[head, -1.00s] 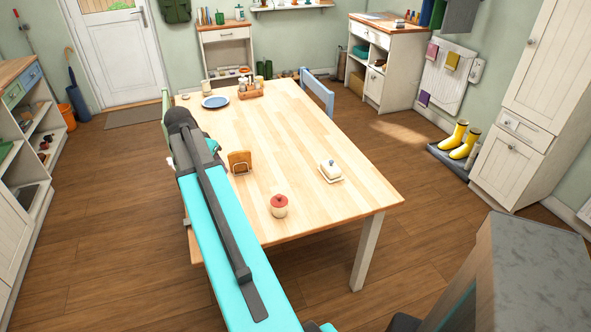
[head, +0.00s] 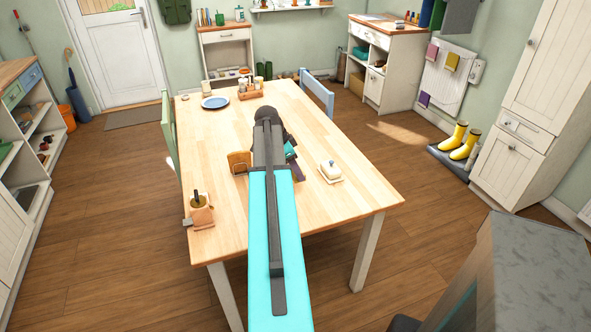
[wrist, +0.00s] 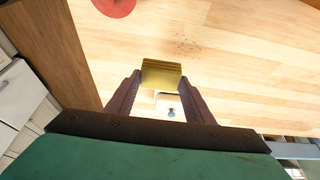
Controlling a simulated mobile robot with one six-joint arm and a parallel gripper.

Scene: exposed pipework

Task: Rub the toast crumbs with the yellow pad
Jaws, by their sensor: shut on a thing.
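In the wrist view the yellow pad (wrist: 161,75) sits between the tips of my gripper (wrist: 160,82), which is shut on it. A faint brown scatter of toast crumbs (wrist: 185,47) lies on the pale wooden table, just beyond the pad in the picture. Pad and crumbs look apart; the pad's height above the table is hard to tell. In the head view my gripper (head: 295,170) is over the table (head: 225,140), partly hidden by my arm. The pad and crumbs cannot be made out there.
A butter dish (head: 331,172) stands right of my gripper, and a wooden holder (head: 239,162) left of it. A red lid (wrist: 115,5) shows at the wrist view's top edge. The table's right part is mostly clear.

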